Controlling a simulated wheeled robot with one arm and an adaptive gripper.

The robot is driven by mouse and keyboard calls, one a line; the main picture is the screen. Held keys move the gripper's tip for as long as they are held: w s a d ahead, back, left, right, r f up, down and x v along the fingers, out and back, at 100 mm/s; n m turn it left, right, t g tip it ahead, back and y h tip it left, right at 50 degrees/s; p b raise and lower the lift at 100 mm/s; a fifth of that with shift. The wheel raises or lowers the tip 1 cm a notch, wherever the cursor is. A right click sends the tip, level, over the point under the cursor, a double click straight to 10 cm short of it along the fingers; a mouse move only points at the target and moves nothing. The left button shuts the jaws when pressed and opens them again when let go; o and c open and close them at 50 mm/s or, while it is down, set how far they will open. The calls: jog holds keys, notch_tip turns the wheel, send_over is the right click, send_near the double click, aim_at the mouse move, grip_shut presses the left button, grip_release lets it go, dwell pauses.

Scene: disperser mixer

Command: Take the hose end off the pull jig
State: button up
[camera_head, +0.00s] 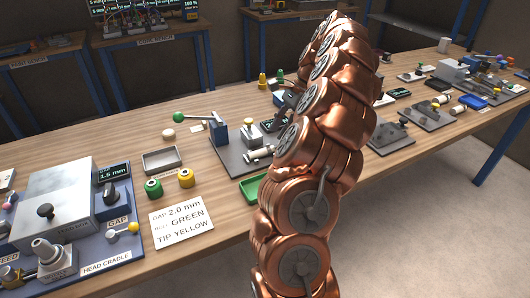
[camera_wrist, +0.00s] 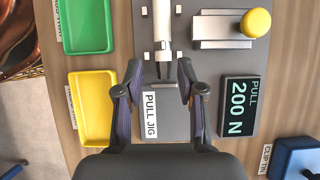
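The pull jig (camera_wrist: 160,128) is a grey plate with a "PULL JIG" label, seen from above in the wrist view. A white, tube-like piece, which looks like the hose end (camera_wrist: 162,20), lies along its middle at the top of the picture. A narrower grey part runs down from it towards my gripper (camera_wrist: 160,78). My gripper is open, its two dark fingers apart on either side of the jig's centre line. The fingertips reach about level with the narrow part; I see no contact.
On the jig, a "PULL 200 N" display (camera_wrist: 238,106) and a yellow knob (camera_wrist: 257,22) stand to the right. A green tray (camera_wrist: 86,28) and a yellow tray (camera_wrist: 75,108) lie to the left. A blue block (camera_wrist: 297,158) is at lower right. The table (camera_head: 115,150) holds other fixtures.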

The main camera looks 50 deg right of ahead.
aim_at(267, 148)
jog(key=shift+w+p+x, duration=0.2)
jog(key=shift+p+x, duration=0.45)
jog(key=shift+x, duration=2.9)
jog(key=shift+a+r, duration=0.15)
grip_shut()
